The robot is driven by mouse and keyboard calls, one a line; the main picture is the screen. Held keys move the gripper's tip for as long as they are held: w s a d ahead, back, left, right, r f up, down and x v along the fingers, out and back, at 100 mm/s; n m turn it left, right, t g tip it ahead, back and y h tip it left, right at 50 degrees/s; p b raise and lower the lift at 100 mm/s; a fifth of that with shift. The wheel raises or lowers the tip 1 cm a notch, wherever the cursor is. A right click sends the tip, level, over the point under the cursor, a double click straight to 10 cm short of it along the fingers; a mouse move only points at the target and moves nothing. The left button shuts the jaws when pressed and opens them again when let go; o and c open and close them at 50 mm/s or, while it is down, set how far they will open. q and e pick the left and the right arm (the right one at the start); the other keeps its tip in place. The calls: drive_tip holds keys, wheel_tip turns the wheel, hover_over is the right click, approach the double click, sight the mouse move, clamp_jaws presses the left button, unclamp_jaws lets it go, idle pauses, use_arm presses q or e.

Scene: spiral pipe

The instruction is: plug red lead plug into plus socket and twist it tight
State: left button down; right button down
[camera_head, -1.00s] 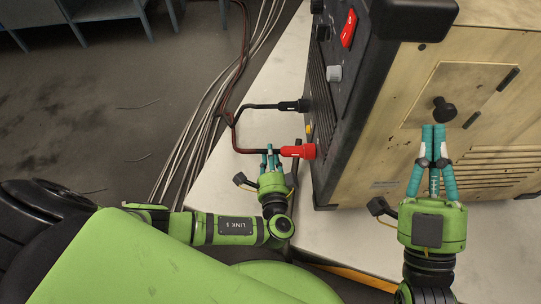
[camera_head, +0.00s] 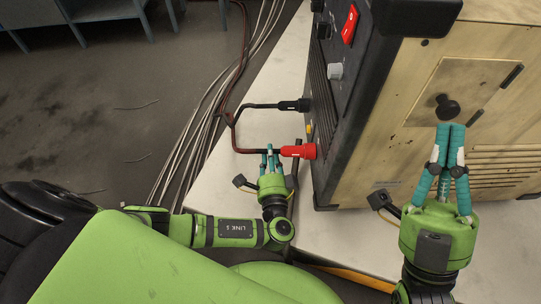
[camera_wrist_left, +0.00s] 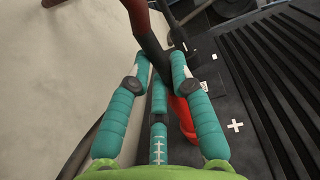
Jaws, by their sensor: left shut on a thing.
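The red lead plug (camera_head: 300,152) lies level, its right end at the machine's dark front panel. Its dark rear part and lead (camera_wrist_left: 150,38) run between my left gripper's fingers. My left gripper (camera_head: 271,151) is shut on the plug. In the left wrist view the plug's red body (camera_wrist_left: 183,118) is partly behind a finger, beside a white plus mark (camera_wrist_left: 235,125) on the panel. The plus socket itself is hidden, so how deep the plug sits cannot be told.
A black plug (camera_head: 295,105) sits at the panel behind the red one. The black knob (camera_head: 447,107) sticks out of the machine's wooden side (camera_head: 400,130). A red switch (camera_head: 350,24) and grey knob (camera_head: 335,71) are on the front panel. Pale bench surface (camera_head: 225,165) is clear at left.

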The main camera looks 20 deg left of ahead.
use_arm(q)
drive_tip(key=shift+s+f, duration=0.1)
drive_tip(key=shift+f, duration=0.05)
drive_tip(key=c, duration=1)
unclamp_jaws()
use_arm(e)
drive_tip(key=shift+s+r+y, duration=0.3)
drive_tip(key=shift+s+r, duration=0.05)
drive_tip(key=shift+s, duration=0.05)
use_arm(q)
drive_tip(key=v, duration=1.2)
